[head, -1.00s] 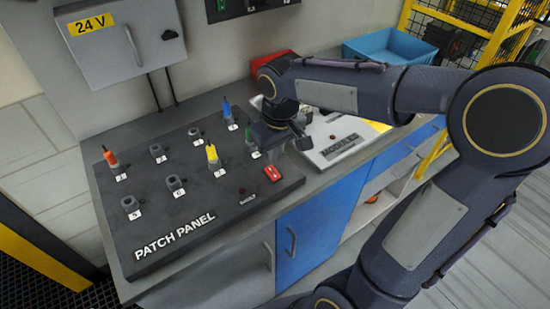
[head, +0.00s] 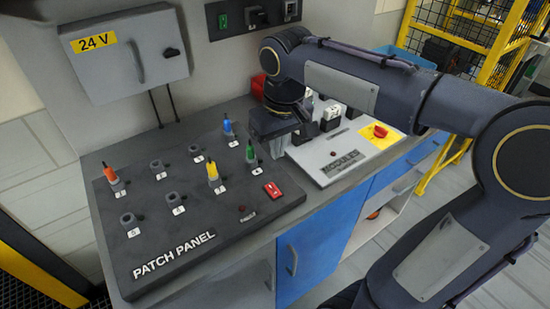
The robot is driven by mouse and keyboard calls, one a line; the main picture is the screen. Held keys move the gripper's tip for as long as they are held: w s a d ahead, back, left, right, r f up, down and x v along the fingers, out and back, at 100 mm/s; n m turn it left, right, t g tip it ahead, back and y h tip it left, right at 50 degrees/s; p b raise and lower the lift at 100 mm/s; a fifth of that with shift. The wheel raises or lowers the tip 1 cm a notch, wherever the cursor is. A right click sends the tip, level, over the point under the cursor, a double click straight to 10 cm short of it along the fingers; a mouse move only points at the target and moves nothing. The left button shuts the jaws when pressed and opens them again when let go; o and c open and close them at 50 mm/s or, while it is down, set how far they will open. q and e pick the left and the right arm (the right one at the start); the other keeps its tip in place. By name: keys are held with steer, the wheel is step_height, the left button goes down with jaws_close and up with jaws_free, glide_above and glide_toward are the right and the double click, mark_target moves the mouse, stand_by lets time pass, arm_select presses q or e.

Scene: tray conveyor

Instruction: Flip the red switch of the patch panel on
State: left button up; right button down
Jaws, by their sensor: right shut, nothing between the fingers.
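The dark patch panel (head: 150,225) lies on the counter at the left. Its red switch (head: 273,190) sits near the panel's right front corner; I cannot tell which way its rocker is tipped. My right gripper (head: 282,134) is shut and empty. It is above and behind the switch, near the panel's back right edge, clear of the switch. My left gripper is not in view.
Orange (head: 111,176), yellow (head: 212,171), blue (head: 227,126) and green (head: 250,150) plugs stand upright in panel sockets. A light module board (head: 318,157) with a red knob (head: 380,131) lies to the right. A grey 24 V box (head: 125,60) hangs on the wall.

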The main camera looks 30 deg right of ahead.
mark_target(270, 187)
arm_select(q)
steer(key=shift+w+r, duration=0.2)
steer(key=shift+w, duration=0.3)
arm_select(e)
steer(key=m, duration=0.5)
steer(key=w+m, duration=0.1)
steer(key=m, duration=1.1)
steer(key=shift+w+r, duration=0.15)
steer(key=shift+w, duration=0.05)
arm_select(q)
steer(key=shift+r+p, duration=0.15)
steer(key=shift+p, duration=0.2)
arm_select(e)
steer(key=f, duration=0.4)
steer(key=w+f, duration=0.1)
steer(key=f, duration=0.9)
steer(key=shift+w+a, duration=0.1)
steer(key=shift+w, duration=0.25)
